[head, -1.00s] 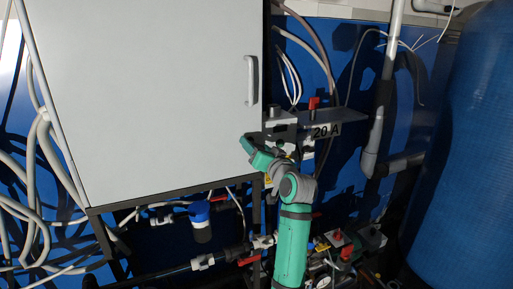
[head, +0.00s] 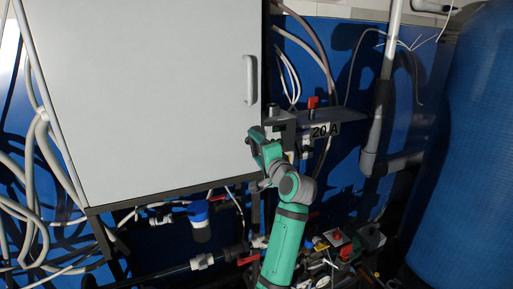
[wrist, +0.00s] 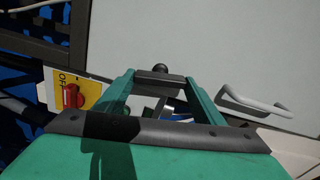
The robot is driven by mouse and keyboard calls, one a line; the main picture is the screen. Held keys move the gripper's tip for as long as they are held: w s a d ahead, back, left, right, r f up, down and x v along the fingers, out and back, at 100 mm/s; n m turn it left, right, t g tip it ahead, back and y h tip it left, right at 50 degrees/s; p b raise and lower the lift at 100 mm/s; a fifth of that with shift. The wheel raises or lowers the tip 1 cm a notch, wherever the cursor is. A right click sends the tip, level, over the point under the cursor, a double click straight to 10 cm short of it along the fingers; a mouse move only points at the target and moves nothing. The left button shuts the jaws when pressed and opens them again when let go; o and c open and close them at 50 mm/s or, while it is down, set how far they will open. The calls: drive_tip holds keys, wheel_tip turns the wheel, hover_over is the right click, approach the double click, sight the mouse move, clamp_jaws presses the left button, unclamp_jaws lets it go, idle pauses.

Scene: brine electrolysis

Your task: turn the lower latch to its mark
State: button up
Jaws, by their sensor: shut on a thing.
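My gripper (wrist: 160,82) is at the lower right corner of the white cabinet door (head: 150,90). In the wrist view its two green fingers stand on either side of a dark bar with a round black knob (wrist: 160,68), which looks like the lower latch, and it is shut on this. The gripper also shows in the head view (head: 257,145), where it hides the latch. I cannot make out the latch's mark in either view.
A door handle (head: 251,80) sticks out above my gripper. A red switch on a yellow plate (wrist: 72,95) is close by in the wrist view. A shelf labelled 20 A (head: 325,130), pipes and a blue tank (head: 465,150) stand to the right.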

drive_tip(key=shift+m, duration=1)
drive_tip(key=shift+f, duration=0.1)
drive_tip(key=o, duration=1)
drive_tip(key=shift+o, duration=0.3)
drive_tip(key=shift+w, duration=0.1)
drive_tip(key=v, duration=1)
drive_tip(key=shift+s, duration=0.35)
